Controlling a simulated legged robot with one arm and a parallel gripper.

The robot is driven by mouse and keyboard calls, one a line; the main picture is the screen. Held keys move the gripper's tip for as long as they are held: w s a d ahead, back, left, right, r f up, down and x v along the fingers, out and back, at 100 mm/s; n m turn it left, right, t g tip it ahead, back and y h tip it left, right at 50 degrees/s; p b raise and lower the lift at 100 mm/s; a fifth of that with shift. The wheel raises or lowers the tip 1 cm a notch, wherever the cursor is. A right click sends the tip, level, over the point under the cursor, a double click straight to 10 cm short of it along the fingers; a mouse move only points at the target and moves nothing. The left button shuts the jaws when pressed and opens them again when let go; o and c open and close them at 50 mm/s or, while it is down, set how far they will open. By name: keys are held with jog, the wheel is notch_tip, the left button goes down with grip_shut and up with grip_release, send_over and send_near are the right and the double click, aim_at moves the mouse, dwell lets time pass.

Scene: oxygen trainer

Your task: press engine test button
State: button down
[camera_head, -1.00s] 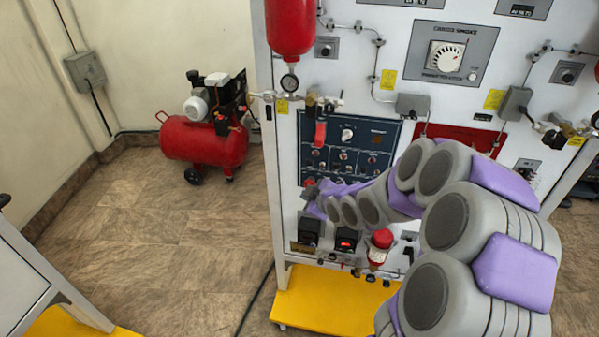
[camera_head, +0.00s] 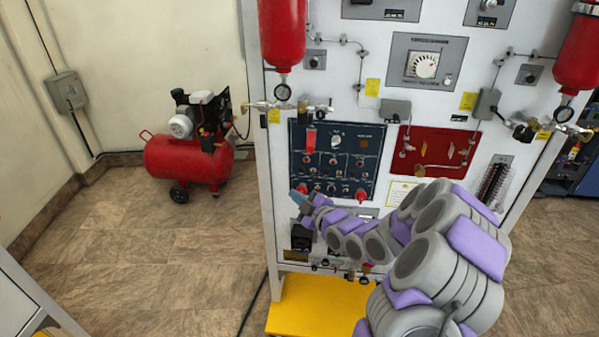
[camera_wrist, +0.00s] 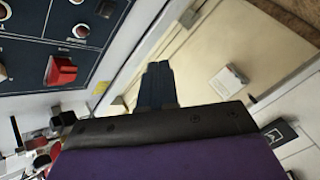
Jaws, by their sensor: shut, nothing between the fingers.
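The dark blue control panel (camera_head: 338,150) on the white trainer front carries several switches and a red flip cover. Red knobs or buttons sit along its lower edge, one at the left (camera_head: 303,188) and one at the right (camera_head: 361,195). My gripper (camera_head: 300,198) is by the panel's lower left corner, its fingers shut and empty. The labels are too small to tell which is the engine test button.
A red panel (camera_head: 437,150) is right of the blue one. Red cylinders (camera_head: 282,35) with gauges hang above at both sides. My arm hides much of the lower front. A yellow base (camera_head: 312,304) juts out below. A red compressor (camera_head: 187,158) stands left; floor between is clear.

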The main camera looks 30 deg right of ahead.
aim_at(301, 170)
jog(key=shift+w+d+p, duration=0.85)
jog(key=shift+w, duration=0.35)
jog(key=shift+w+d+p, duration=0.8)
jog(key=shift+w+d, duration=0.05)
jog(key=shift+w, duration=0.4)
jog(key=shift+w+d+p, duration=0.85)
jog(key=shift+w, duration=0.35)
jog(key=shift+w+d, duration=0.1)
jog(key=shift+w+d, duration=0.15)
jog(key=shift+w, duration=0.05)
jog(key=shift+w+d+p, duration=0.15)
jog(key=shift+w+p, duration=0.15)
jog(key=shift+p, duration=0.05)
jog(key=shift+s, duration=0.1)
dwell(0.4)
jog(key=shift+s+a+b, duration=0.4)
jog(key=shift+s+b, duration=0.1)
jog(key=shift+s, duration=0.05)
